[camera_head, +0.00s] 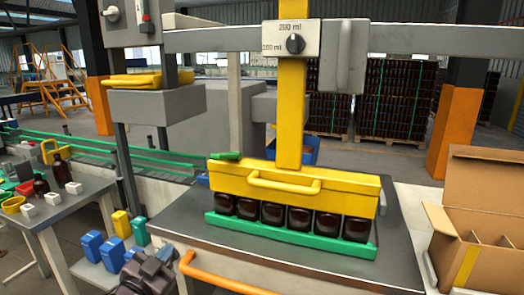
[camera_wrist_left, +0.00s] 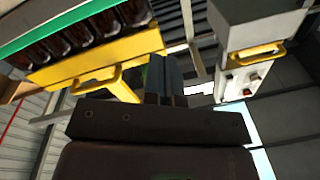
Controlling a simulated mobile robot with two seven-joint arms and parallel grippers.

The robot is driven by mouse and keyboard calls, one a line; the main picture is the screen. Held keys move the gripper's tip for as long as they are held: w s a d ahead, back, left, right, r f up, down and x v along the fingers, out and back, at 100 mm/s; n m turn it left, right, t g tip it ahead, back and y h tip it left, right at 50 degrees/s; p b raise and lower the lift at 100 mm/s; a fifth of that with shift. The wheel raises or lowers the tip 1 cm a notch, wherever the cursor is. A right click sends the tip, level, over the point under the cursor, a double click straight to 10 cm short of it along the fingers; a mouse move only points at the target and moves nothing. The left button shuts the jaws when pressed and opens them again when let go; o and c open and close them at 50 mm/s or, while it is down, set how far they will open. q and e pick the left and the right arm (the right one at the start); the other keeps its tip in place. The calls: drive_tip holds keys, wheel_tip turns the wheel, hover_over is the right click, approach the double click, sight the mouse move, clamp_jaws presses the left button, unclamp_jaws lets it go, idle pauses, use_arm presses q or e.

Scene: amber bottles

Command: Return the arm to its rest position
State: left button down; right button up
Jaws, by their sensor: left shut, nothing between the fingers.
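My left gripper (camera_head: 163,256) is low in the head view, left of the filling station's table, with only its dark end showing. In the left wrist view its two dark fingers (camera_wrist_left: 166,78) are together with nothing between them. It is apart from the yellow filling head (camera_head: 290,190) and its handle. Under that head a row of dark amber bottles (camera_head: 298,218) stands in a green tray (camera_head: 290,240). The left wrist view shows the yellow head (camera_wrist_left: 100,62) and bottles (camera_wrist_left: 85,32) turned over. My right gripper is in neither view.
An orange rail (camera_head: 225,278) runs along the near side of the grey table (camera_head: 205,233). Blue and yellow bins (camera_head: 121,223) stand left of my gripper. A side table (camera_head: 50,208) holds small bottles and white blocks. An open cardboard box (camera_head: 490,225) is at the right.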

use_arm(q)
drive_tip(key=s+a+f+n+g+y, duration=0.2)
drive_tip(key=s+a+f+n+g, duration=0.1)
drive_tip(key=s+f, duration=1)
drive_tip(key=s+a+f+n+g+y, duration=0.3)
drive_tip(key=s+f+n, duration=0.1)
drive_tip(key=s+f, duration=0.9)
drive_tip(key=shift+f+g, duration=0.3)
drive_tip(key=shift+f, duration=0.15)
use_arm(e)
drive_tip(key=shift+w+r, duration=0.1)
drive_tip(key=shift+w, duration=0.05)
use_arm(q)
drive_tip(key=shift+s, duration=0.1)
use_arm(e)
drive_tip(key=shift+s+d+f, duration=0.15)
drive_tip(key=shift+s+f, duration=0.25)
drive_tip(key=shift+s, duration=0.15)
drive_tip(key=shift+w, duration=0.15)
